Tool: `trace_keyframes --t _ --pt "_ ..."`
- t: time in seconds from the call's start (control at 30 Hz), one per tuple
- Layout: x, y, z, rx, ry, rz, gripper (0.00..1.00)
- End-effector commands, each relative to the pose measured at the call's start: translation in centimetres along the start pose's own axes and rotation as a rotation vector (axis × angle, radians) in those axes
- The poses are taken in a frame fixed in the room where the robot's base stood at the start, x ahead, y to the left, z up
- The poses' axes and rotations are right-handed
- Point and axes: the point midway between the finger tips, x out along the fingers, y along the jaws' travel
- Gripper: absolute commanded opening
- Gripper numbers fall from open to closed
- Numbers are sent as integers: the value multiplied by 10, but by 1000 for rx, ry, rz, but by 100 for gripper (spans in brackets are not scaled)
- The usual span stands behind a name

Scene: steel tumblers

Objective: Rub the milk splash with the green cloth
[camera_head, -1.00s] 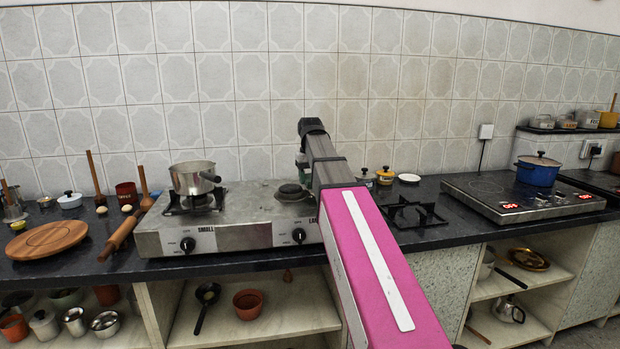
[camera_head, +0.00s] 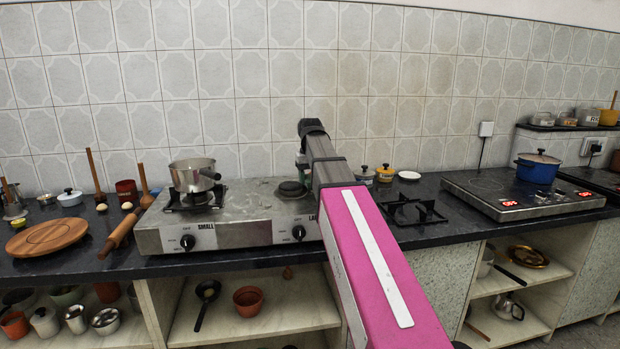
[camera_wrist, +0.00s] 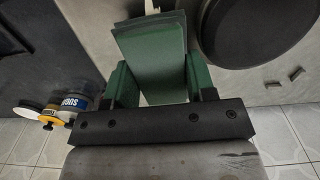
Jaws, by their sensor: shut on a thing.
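My gripper (camera_wrist: 158,75) is shut on the green cloth (camera_wrist: 152,62), which looks like a folded, flat-sided pad between dark green pieces on both sides. In the head view my arm hides most of the gripper. The cloth is beside the large dark burner cap (camera_wrist: 250,28) on the right side of the steel stove (camera_head: 240,215). I cannot tell whether the cloth touches the stove top. A small white patch (camera_wrist: 151,5) shows past the cloth's far end; I cannot tell whether it is the milk splash. No other clear splash shows.
A steel saucepan (camera_head: 193,175) stands on the stove's left burner. Small lidded jars (camera_head: 385,173) and a white dish (camera_head: 409,175) stand right of my arm. A labelled jar (camera_wrist: 72,104) shows at left in the wrist view. The tiled wall (camera_head: 240,80) rises behind.

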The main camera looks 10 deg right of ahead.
Motion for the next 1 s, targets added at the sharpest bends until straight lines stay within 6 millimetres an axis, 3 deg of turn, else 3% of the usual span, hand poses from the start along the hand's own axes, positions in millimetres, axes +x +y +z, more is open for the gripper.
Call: trace_keyframes --t 0.57,1.0 --pt "7 0 2 0 1 0 31" --pt "6 -3 33 -1 -1 -1 31"
